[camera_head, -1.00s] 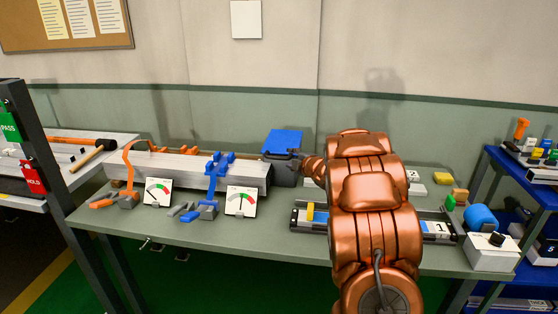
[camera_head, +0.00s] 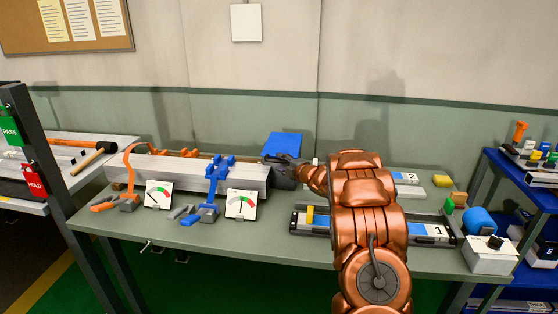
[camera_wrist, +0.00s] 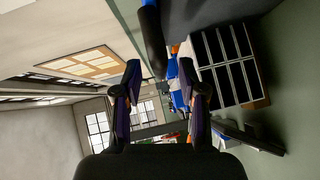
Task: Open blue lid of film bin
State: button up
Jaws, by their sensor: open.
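The blue lid (camera_head: 283,144) is at the back of the bench in the head view, beyond the right end of the long grey profile. It looks like a flat blue panel; its exact tilt is hard to judge. The dark grey film bin below it is mostly hidden by my arm and gripper. My gripper (camera_head: 284,159) is at the lid's near lower edge; contact cannot be told. In the wrist view, my gripper (camera_wrist: 158,85) has its two fingers apart with nothing clearly between them. A dark bar with a blue tip is just beyond them.
The long grey profile (camera_head: 190,170) lies left of my gripper, with blue clamps (camera_head: 217,172) on it and gauge cards (camera_head: 241,204) in front. Its slotted end (camera_wrist: 225,65) is close to the fingers in the wrist view. A measuring fixture (camera_head: 432,229) lies at front right.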

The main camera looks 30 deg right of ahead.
jog(key=shift+w+a+f, duration=0.1)
jog(key=shift+w+f, duration=0.05)
jog(key=shift+w, duration=0.95)
jog(key=shift+c, duration=0.3)
grip_shut()
